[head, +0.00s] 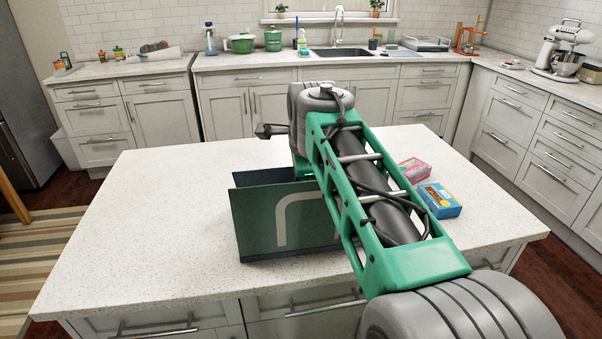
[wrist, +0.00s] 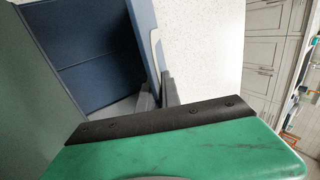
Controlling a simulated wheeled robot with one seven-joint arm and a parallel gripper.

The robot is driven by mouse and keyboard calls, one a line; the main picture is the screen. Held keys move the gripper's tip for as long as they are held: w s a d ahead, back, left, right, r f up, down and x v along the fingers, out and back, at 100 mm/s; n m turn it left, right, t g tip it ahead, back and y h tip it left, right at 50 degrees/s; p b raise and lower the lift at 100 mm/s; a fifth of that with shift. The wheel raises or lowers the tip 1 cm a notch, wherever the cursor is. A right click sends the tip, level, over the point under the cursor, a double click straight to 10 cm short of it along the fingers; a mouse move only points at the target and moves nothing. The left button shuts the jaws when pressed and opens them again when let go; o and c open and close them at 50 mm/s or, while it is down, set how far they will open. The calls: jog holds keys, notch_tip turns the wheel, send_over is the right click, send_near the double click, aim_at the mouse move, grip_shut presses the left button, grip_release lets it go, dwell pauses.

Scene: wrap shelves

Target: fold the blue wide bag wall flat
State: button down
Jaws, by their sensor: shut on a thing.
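The wide bag (head: 255,220) stands upright and open on the island's worktop. Its near outer wall looks dark teal with a pale handle shape, and its inside is blue. In the wrist view, the bag's blue inside (wrist: 95,60) fills the upper left, and a blue wall with a pale handle (wrist: 155,45) rises at its right side. My gripper (wrist: 158,98) is shut on the edge of that blue wall, its grey fingers at the wall's lower end in the picture. In the head view, my arm hides the gripper's fingertips and the bag's right part.
A pink box (head: 415,169) and a blue box (head: 439,200) lie on the worktop (head: 120,240) to the right of my arm. The worktop left of the bag is clear. Counters with a sink (head: 342,53) line the back.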

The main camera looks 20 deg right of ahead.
jog(key=c, duration=1.8)
grip_release()
jog(key=shift+a+f, duration=0.25)
jog(key=shift+f, duration=0.3)
jog(key=shift+o, duration=0.9)
jog(key=shift+d+r, duration=0.1)
jog(key=shift+r, duration=0.1)
jog(key=shift+r, duration=0.1)
jog(key=v, duration=0.7)
jog(key=shift+r, duration=0.3)
jog(key=shift+s, duration=0.1)
jog(key=shift+c, duration=0.3)
